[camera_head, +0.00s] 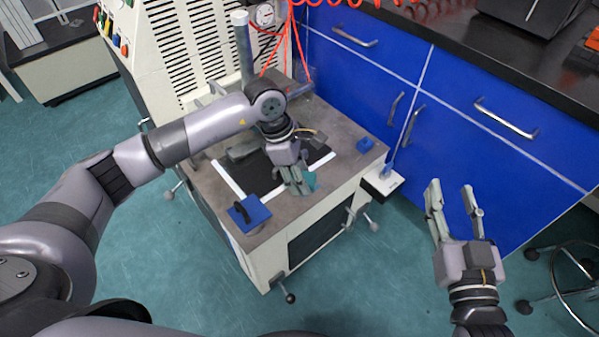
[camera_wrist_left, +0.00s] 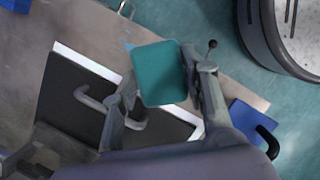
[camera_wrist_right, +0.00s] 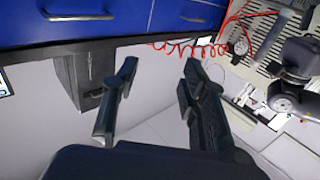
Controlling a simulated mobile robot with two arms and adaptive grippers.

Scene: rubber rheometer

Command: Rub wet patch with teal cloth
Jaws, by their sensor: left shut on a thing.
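The teal cloth (camera_wrist_left: 160,73) is a small rounded square pad held between the fingertips of my left gripper (camera_head: 299,189). In the head view the cloth (camera_head: 311,180) is mostly hidden behind the fingers. The gripper points down over the front part of the machine's grey-brown top. I cannot tell whether the cloth touches the surface. A small pale blue mark (camera_wrist_left: 129,46) shows beside the cloth's upper left corner; it may be the wet patch, the rest of which is hidden. My right gripper (camera_head: 454,190) is open and empty, right of the machine, before the blue cabinets.
A black plate with white side strips (camera_wrist_left: 85,105) and a grey handle lies beside the cloth. A blue block with a black handle (camera_head: 250,213) sits at the front left corner. A metal column (camera_head: 243,50) stands behind.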

